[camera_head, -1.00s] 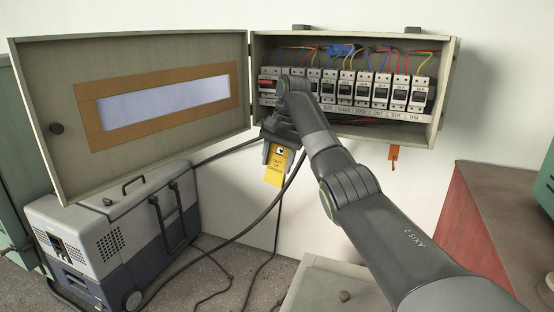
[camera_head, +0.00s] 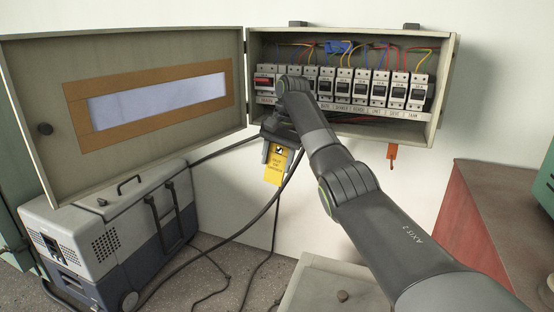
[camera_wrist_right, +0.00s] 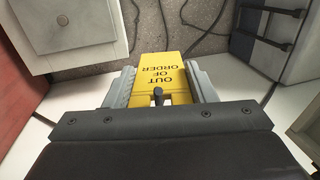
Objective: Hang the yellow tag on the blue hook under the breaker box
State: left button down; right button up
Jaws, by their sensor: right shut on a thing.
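My right gripper (camera_head: 278,155) is shut on the yellow tag (camera_head: 275,170) just below the bottom edge of the breaker box (camera_head: 345,122). The tag hangs down from the fingers, roughly upright, with dark print. In the right wrist view the tag (camera_wrist_right: 161,72) reads "OUT OF ORDER" upside down, between the two grey fingers. A small dark shape (camera_wrist_right: 158,94) shows at its hole end; I cannot tell whether it is a hook or the hole. I cannot make out a blue hook; my right arm covers part of the box's underside. My left gripper is not in view.
An orange hook (camera_head: 392,154) hangs under the box's right part. The open box door (camera_head: 125,45) reaches left. Below it stands a grey and blue case (camera_head: 110,225) with cables. A red cabinet (camera_head: 480,220) is at right and a pale drawer unit (camera_head: 322,282) at front.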

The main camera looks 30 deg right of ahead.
jog(key=o, duration=1.1)
jog(key=shift+a, duration=0.1)
jog(key=shift+c, duration=0.2)
jog(key=shift+r, duration=0.15)
jog(key=shift+r+b, duration=0.25)
jog(key=shift+b, duration=0.1)
jog(key=b+v, duration=0.1)
jog(key=v, duration=1)
jog(key=shift+r, duration=0.15)
jog(key=shift+s, duration=0.1)
